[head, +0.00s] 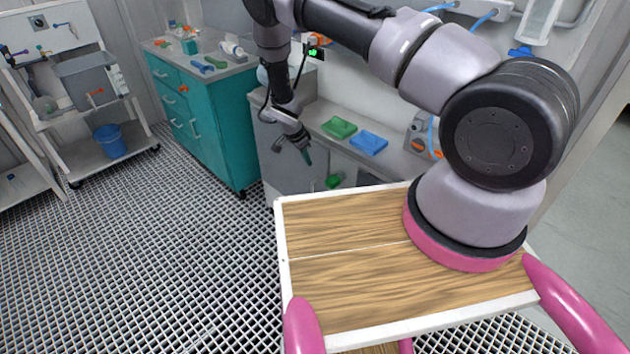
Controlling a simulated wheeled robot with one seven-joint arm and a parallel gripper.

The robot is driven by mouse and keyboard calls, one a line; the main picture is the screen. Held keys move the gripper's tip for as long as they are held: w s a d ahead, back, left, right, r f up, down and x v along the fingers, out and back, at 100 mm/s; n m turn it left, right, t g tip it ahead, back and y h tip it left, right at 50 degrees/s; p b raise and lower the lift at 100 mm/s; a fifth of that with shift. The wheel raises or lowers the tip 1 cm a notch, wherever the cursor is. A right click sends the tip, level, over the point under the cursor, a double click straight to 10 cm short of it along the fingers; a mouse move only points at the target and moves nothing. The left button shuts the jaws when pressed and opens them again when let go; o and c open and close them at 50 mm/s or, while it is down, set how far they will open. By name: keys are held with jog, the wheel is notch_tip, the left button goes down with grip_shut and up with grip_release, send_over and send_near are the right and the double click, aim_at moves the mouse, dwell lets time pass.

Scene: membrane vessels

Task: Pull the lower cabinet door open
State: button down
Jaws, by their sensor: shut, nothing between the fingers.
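My gripper (306,156) hangs from my arm in front of the grey counter unit, pointing downward. Its fingers are shut with nothing visible between them. The grey cabinet front (270,150) is below the counter top, just left of and behind my gripper. My gripper and wrist cover part of this front, and I cannot make out a handle or a door gap there. A teal cabinet (215,135) stands to the left, with drawers and fronts that carry pale handles; these fronts look closed. I cannot tell which front is the lower door.
A green tray (339,127) and a blue tray (368,142) lie on the grey counter. A white trolley (90,160) with a blue bucket (110,140) stands at the far left. The grated floor (150,250) is clear at the left. My own wooden-topped base fills the lower right.

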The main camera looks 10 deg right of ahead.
aim_at(315, 180)
jog(key=x, duration=1.1)
jog(key=shift+s+a+f, duration=0.1)
jog(key=shift+s+f, duration=0.25)
jog(key=shift+f, duration=0.15)
